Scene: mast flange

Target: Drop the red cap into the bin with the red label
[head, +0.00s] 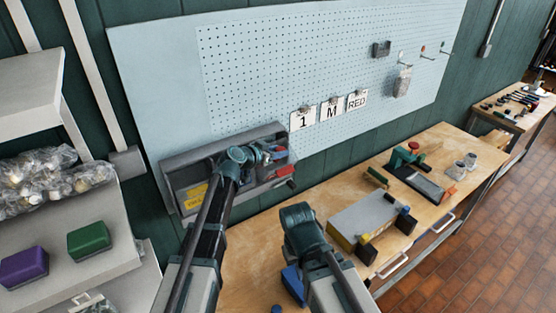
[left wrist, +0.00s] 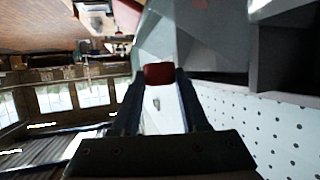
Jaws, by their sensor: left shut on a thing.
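My left gripper (head: 268,156) is at the right part of a grey wall rack (head: 225,143) in the head view. In the left wrist view, its two dark fingers (left wrist: 158,82) are shut on the red cap (left wrist: 158,73), which shows between the fingertips. In the head view the arm and gripper hide the cap. A yellow label (head: 195,197) shows on the left of the rack. A red patch (head: 283,171) shows on its right, and I cannot tell whether it is the bin's label. My right gripper (head: 298,215) is over the workbench, its fingers not clearly visible.
A pegboard (head: 300,75) with cards is above. Shelves with a green block (head: 89,240) and a purple block (head: 24,267) stand at left.

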